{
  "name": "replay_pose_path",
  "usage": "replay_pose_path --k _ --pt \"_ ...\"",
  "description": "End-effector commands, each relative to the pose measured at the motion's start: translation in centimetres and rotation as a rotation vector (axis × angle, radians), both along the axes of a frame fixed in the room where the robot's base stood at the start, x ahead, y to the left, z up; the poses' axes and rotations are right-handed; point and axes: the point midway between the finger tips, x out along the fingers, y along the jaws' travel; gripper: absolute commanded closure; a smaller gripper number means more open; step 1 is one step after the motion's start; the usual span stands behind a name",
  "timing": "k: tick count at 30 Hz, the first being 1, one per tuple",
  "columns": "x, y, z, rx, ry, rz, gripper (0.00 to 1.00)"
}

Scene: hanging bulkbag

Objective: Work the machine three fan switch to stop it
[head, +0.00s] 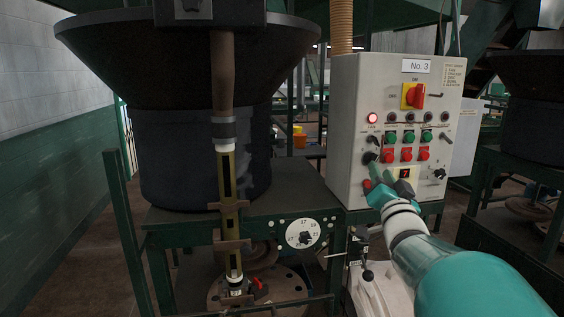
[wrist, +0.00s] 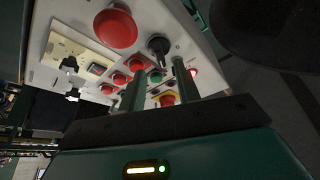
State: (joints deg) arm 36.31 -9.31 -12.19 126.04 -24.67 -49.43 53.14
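The grey control box marked No. 3 (head: 345,90) stands upright right of centre. A lit red lamp (head: 372,118) is at the left end of its lamp row. Below it, on the box's left side, are small black switches, including a dark knob (head: 370,157); I cannot read their labels. My gripper (head: 381,172) is at the lower left of the panel, close to this knob. In the wrist view my gripper (wrist: 157,68) has its two green fingers apart, with a black switch (wrist: 158,46) just beyond the gap. I cannot tell whether they touch it.
A red and yellow rotary switch (head: 413,95) sits high on the panel, above green and red buttons (head: 406,154). A large red button (wrist: 115,28) is near the black switch. A big black hopper (head: 190,130) and a round numbered dial (head: 303,233) stand left of the box.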

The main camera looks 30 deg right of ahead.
Motion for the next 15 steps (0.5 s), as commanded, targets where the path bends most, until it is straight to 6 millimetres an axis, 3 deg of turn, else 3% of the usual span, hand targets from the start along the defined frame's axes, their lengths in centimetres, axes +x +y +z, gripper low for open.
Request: replay_pose_path --k 6,15 --pt "2.7 -1.2 1.0 0.001 0.001 0.002 0.67" --pt "3.3 -1.4 1.2 0.001 0.000 0.002 0.67"
